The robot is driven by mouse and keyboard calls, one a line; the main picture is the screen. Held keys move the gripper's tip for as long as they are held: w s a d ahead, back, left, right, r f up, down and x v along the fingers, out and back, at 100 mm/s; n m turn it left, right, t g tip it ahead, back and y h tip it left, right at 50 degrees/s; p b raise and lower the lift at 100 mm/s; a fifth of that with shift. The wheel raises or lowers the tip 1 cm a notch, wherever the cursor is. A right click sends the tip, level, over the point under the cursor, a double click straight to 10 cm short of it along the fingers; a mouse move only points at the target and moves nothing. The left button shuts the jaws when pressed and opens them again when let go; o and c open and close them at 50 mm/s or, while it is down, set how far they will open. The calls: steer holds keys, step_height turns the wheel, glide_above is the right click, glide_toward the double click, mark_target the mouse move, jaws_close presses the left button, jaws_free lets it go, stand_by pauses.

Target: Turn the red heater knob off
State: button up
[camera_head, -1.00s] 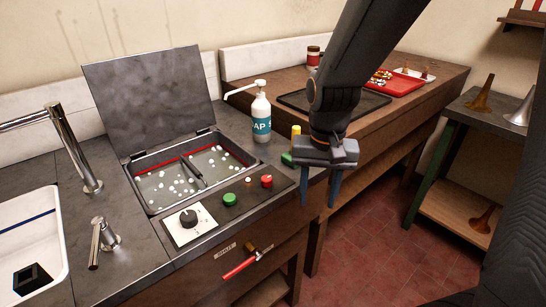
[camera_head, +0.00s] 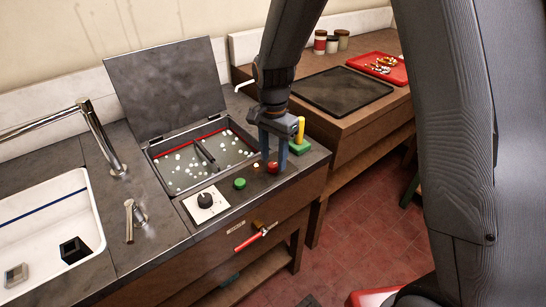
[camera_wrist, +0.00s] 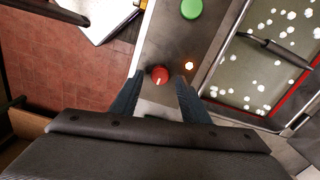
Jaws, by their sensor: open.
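The red heater knob (camera_head: 272,167) is on the counter panel at the front right of the open basin. In the wrist view the red knob (camera_wrist: 159,75) shows a pale pointer line and lies just beyond and between my fingertips. My gripper (camera_head: 273,165) is open and points down over the knob, with one blue finger on each side of it. In the wrist view my gripper (camera_wrist: 157,88) holds nothing. I cannot tell whether the fingers touch the knob.
A green button (camera_head: 239,183) and a black dial on a white plate (camera_head: 206,201) are left of the knob. The basin (camera_head: 160,181) holds water with white bits under a raised lid (camera_head: 166,87). A yellow-and-green object (camera_head: 299,143) stands close behind my gripper. A red-handled valve (camera_head: 250,241) hangs in front.

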steer(key=shift+f, duration=0.7)
steer(key=c, duration=1.1)
steer(key=shift+o, duration=0.2)
